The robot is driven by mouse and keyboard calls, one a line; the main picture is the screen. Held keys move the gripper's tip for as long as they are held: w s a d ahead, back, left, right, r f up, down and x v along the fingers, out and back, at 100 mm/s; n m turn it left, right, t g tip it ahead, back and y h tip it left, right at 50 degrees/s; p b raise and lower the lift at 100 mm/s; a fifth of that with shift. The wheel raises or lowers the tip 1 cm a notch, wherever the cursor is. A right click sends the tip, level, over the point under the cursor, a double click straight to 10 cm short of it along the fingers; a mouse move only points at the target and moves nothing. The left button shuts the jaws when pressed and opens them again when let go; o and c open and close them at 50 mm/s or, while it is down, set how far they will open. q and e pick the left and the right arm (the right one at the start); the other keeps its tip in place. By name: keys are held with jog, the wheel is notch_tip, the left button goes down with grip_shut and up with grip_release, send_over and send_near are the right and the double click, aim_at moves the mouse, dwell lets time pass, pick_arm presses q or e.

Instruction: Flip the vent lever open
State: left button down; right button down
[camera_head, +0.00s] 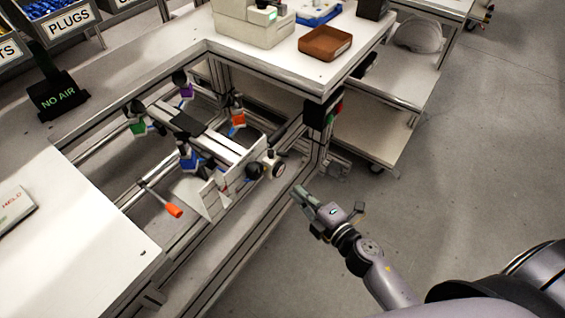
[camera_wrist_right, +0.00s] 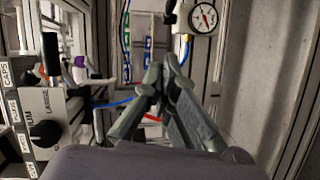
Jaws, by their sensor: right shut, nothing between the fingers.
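My right gripper (camera_head: 298,192) is shut and empty, in the air just right of the frame's near corner. Its closed fingers (camera_wrist_right: 165,75) fill the middle of the right wrist view. A lever with an orange-red grip (camera_head: 172,210) sticks out from the fixture at the left, well away from the gripper; I cannot tell if it is the vent lever. A small red part (camera_wrist_right: 152,118) shows partly hidden behind the fingers in the wrist view. A round gauge (camera_wrist_right: 203,18) is beyond the fingertips, up and right; a white gauge (camera_head: 272,159) shows left of the gripper. My left gripper is out of view.
A panel with a black knob (camera_wrist_right: 45,133) stands at the wrist view's left. The white bench (camera_head: 85,225) surrounds the open fixture bay. A brown tray (camera_head: 325,43) sits on the far bench. A white shelf cart (camera_head: 385,90) stands behind. The floor at right is clear.

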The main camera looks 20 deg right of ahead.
send_near(280, 154)
jog(key=w+a, duration=0.2)
jog(key=a, duration=0.3)
jog(key=shift+w+d+f, duration=0.1)
jog(key=shift+w+d, duration=0.25)
jog(key=shift+w, duration=0.45)
jog(key=shift+w+d+f, duration=0.15)
jog(key=shift+w+d, duration=0.2)
jog(key=shift+w, duration=0.45)
